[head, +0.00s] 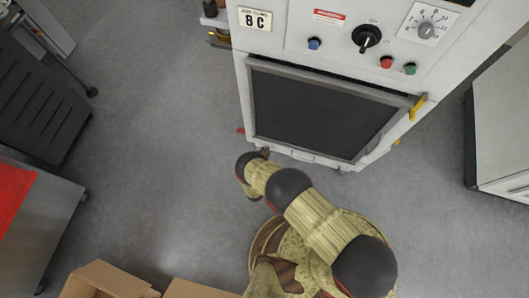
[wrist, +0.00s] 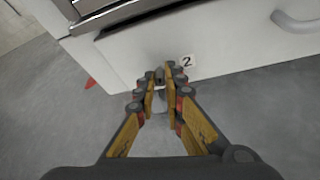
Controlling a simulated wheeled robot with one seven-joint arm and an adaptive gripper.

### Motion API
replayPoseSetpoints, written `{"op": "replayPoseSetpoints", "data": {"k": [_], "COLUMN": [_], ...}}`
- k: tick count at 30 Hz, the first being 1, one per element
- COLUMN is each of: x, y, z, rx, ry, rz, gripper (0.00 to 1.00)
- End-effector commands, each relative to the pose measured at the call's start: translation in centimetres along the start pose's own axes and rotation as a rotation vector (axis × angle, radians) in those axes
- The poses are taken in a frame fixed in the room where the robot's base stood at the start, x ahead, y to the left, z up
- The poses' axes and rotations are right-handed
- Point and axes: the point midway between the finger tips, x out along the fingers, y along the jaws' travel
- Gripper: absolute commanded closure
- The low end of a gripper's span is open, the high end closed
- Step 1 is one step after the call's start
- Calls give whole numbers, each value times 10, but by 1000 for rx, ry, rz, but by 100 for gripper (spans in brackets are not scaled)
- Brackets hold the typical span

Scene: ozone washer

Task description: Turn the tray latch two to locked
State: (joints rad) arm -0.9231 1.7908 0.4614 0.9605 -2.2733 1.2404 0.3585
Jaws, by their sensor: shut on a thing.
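The tray latch two (wrist: 159,74) is a small dark piece at the lower edge of the white tray front (wrist: 205,45), beside a label "2" (wrist: 187,62). My gripper (wrist: 160,82) is shut on it, one finger on each side. The fingers hide most of the latch, so I cannot tell its angle. In the head view, my gripper (head: 257,154) is at the lower left corner of the washer (head: 330,90), partly hidden by my own arm. The latch cannot be made out there.
A curved grey handle (wrist: 296,22) stands out from the tray front on the right. The dark washer door (head: 320,108) above is closed, with a yellow latch (head: 418,106) at its right. Cardboard boxes (head: 115,280) lie at lower left. Grey floor (head: 165,130) left of the washer is clear.

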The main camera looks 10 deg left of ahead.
Motion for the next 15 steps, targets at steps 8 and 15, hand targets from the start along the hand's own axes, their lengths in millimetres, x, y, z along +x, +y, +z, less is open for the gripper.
{"op": "replayPoseSetpoints", "data": {"k": [8,15], "x": [0,0], "y": [3,3], "z": [-1,-1], "rx": [-209,-274], "ry": [1,2], "rz": [-85,-114], "gripper": [100,100]}}
